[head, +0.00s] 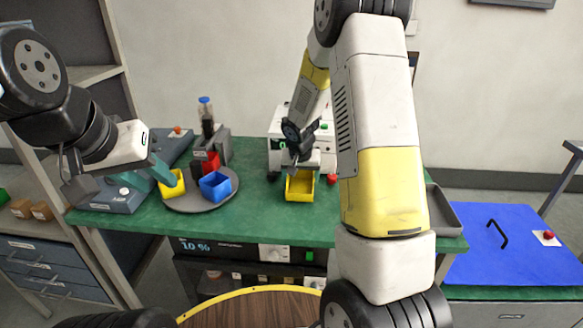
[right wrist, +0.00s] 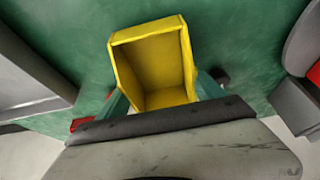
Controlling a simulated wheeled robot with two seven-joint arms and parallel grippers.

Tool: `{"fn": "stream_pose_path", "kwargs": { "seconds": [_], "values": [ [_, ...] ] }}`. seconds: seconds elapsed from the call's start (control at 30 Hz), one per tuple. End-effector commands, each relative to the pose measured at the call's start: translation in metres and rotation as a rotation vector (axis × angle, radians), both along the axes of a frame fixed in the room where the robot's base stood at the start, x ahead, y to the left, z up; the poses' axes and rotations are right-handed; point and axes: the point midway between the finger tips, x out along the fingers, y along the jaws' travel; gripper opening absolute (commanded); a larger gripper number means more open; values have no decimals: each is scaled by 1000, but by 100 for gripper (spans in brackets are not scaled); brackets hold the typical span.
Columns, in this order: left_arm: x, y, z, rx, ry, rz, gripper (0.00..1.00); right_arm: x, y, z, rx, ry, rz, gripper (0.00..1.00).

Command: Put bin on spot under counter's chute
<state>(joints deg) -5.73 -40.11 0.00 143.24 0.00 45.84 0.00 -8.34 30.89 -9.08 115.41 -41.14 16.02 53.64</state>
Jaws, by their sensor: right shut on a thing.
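A yellow bin (head: 300,188) is on the green counter top, in front of the white counter machine (head: 325,137) with a green display. My right gripper (head: 301,168) is at the bin's rim. In the right wrist view the yellow bin (right wrist: 158,65) sits between the teal fingers, and its inside looks empty. The machine's chute is largely hidden behind my right gripper, so I cannot tell the bin's exact place on the spot. My left gripper (head: 150,172) is at the left, close to another yellow bin (head: 173,184); its jaw opening is unclear.
A round grey tray (head: 198,207) holds the other yellow bin, a blue bin (head: 216,186) and a red bin (head: 207,163). A grey device (head: 118,200) stands left of it. A blue panel (head: 515,250) lies at right. Green surface is clear between tray and bin.

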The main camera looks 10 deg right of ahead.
Motion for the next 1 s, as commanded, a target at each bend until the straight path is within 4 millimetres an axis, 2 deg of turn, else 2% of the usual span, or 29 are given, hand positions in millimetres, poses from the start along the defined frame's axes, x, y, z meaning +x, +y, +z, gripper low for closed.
{"fn": "stream_pose_path", "kwargs": {
  "seconds": [0.2, 0.33, 0.7, 0.73, 0.83, 1.0],
  "values": [
    [0, 0, 0, 0, 0, 0, 36, 33, -11, 0, 2, -2, -6, 35],
    [0, 0, 0, 0, 0, 0, 36, 31, -9, -14, 0, 2, 0, 35],
    [0, 0, 0, 0, 0, 0, 36, 31, -9, -17, 0, 0, -1, 35],
    [0, 0, 0, 0, 0, 0, 36, 31, -9, -18, 1, 1, -1, 79],
    [0, 0, 0, 0, 0, 0, 36, 31, -9, -18, 1, 1, -1, 99],
    [0, 0, 0, 0, 0, 0, 36, 31, -9, -17, 0, 0, -1, 99]
  ]
}}
